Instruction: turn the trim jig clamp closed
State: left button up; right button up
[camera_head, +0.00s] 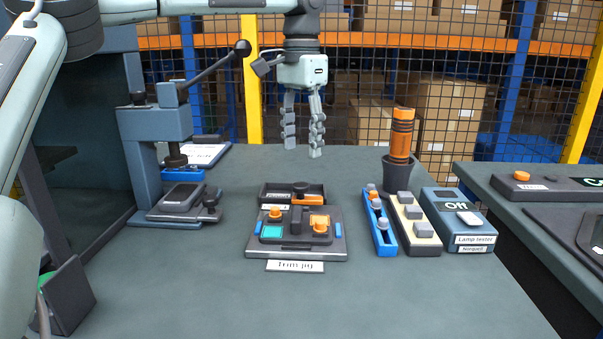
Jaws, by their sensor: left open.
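The trim jig (252,245) sits on the bench in the middle, with a white label (295,266) reading "Trim jig" in front of it. My right gripper is out of view.
A lever press (153,125) stands at the left. A dark tray (267,194) lies behind the jig. Right of it are a blue strip (378,225), a cream strip (414,240), a lamp tester (456,218) and a dark cup (396,175) holding an orange tool.

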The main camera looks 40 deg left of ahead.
aim_at(301, 184)
pick_arm(q)
notch_tip(301, 184, down, 8)
jog(key=shift+r, duration=0.2)
jog(key=c, duration=1.2)
